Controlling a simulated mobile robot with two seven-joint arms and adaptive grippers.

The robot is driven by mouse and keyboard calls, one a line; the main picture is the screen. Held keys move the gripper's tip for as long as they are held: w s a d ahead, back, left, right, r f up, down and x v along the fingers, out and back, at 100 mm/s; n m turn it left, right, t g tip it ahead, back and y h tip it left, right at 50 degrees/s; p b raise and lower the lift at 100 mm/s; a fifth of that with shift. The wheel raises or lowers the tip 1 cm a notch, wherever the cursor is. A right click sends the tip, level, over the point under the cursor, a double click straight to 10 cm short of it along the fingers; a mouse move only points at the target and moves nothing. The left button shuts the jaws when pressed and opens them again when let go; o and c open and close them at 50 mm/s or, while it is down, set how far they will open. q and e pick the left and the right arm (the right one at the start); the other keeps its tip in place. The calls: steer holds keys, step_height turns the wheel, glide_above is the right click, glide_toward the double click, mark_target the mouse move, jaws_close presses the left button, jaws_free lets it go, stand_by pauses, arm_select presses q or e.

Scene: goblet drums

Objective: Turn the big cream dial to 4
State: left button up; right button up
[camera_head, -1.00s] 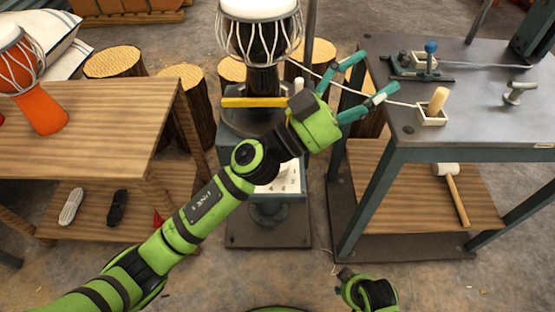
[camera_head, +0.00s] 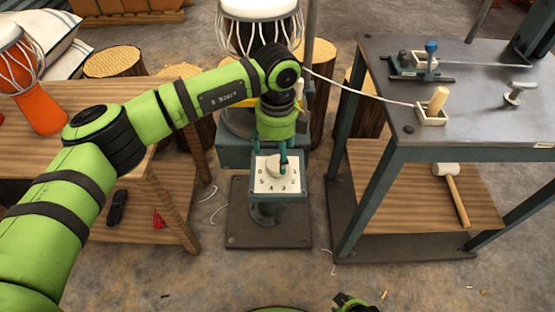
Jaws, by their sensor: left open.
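The big cream dial (camera_head: 273,166) sits on a white plate (camera_head: 264,187) with black numbers around it, on the teal box of a pedestal. The numbers 5, 4 and 3 show along the plate's near side; the 4 is at the near middle. My left gripper (camera_head: 270,160) points down over the dial, open. One teal finger is at the dial's left far side and the other comes down in front of its right part. The gripper covers the far part of the dial and plate, so I cannot tell whether the fingers touch the dial or where it points.
A black and white goblet drum (camera_head: 262,35) stands just behind the pedestal. A metal workbench (camera_head: 465,85) with a wooden peg (camera_head: 438,98) and tools is at the right. A wooden table (camera_head: 165,100) with an orange drum (camera_head: 38,105) is at the left.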

mark_target(278, 163)
arm_select(q)
steer(key=shift+f, duration=1.9)
steer(key=c, duration=1.2)
